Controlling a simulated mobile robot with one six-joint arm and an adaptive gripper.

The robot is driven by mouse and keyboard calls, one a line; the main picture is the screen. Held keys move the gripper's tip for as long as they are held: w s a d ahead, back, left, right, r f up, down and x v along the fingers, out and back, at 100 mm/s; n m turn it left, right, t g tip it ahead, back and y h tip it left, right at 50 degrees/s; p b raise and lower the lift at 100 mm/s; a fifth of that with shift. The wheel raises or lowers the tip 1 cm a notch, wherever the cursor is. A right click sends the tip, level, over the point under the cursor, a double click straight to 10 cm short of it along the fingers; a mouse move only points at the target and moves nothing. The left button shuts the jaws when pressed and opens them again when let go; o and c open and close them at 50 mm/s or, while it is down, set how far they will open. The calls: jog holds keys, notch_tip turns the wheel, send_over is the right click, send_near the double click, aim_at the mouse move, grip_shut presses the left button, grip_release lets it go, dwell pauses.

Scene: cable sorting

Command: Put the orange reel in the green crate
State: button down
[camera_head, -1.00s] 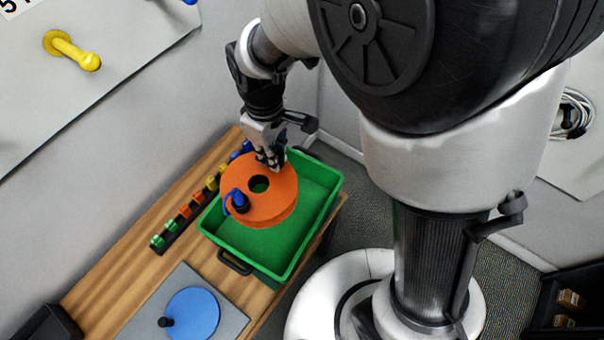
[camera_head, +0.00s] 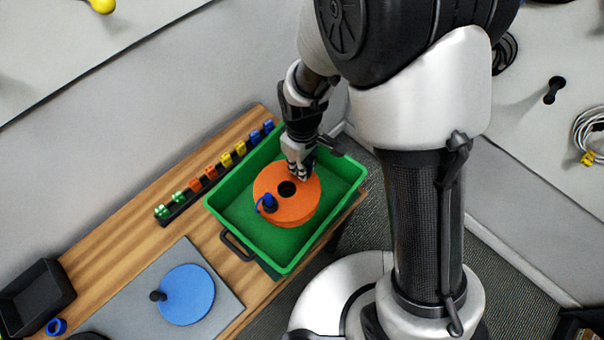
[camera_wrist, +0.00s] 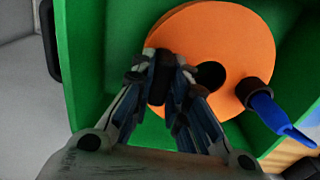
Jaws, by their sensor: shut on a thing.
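The orange reel (camera_head: 301,206) is a thick disc with a dark centre hole and a blue cable plug near its edge. In the head view it is within the walls of the green crate (camera_head: 229,190); whether it touches the floor I cannot tell. My gripper (camera_head: 299,174) is shut on the reel's far edge, pointing down into the crate. In the wrist view, my fingertips (camera_wrist: 168,88) overlap the left edge of the orange reel (camera_wrist: 225,40), and green crate walls (camera_wrist: 85,60) surround it. The fingers hide part of the rim.
A row of coloured connectors (camera_head: 211,172) lies left of the crate on the wooden bench (camera_head: 120,245). A blue disc (camera_head: 190,297) with a black knob rests on a grey plate (camera_head: 140,308) in front. A black bin (camera_head: 36,295) stands at lower left.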

notch_tip(320, 180, down, 4)
jog(key=shift+f+b, duration=0.2)
jog(key=shift+b, duration=0.6)
jog(key=shift+r, duration=0.1)
jog(key=c, duration=1.6)
grip_release()
jog(key=shift+o, duration=0.2)
notch_tip(320, 180, up, 12)
jog(key=p, duration=0.4)
jog(key=shift+p, duration=0.35)
jog(key=shift+d+r, duration=0.1)
